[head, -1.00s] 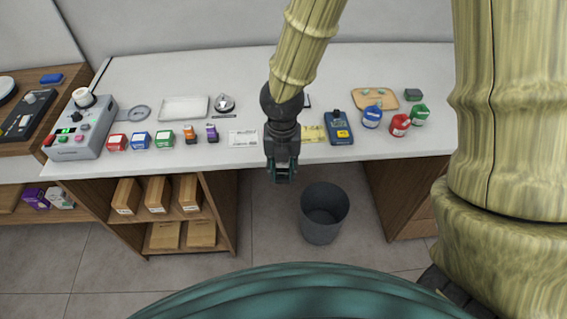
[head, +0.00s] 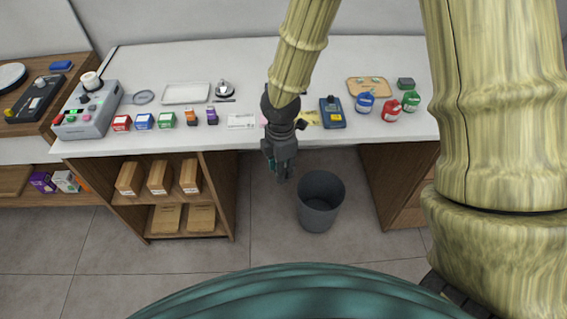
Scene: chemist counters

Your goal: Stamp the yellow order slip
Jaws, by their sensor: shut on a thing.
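The yellow order slip (head: 311,118) lies flat near the front edge of the counter, partly hidden behind my arm. A white slip (head: 241,122) lies to its left, and a sliver of a pink slip (head: 263,120) shows between them beside my wrist. My gripper (head: 283,174) points downward in front of the counter's front edge, over the floor. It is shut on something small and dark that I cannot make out. No stamp can be clearly identified.
A blue handheld device (head: 332,112) stands right of the yellow slip. Blue, red (head: 392,110) and green bottles stand farther right, near a wooden tray (head: 355,93). Several small boxes (head: 144,121) line the left front. A grey bin (head: 320,203) stands on the floor below.

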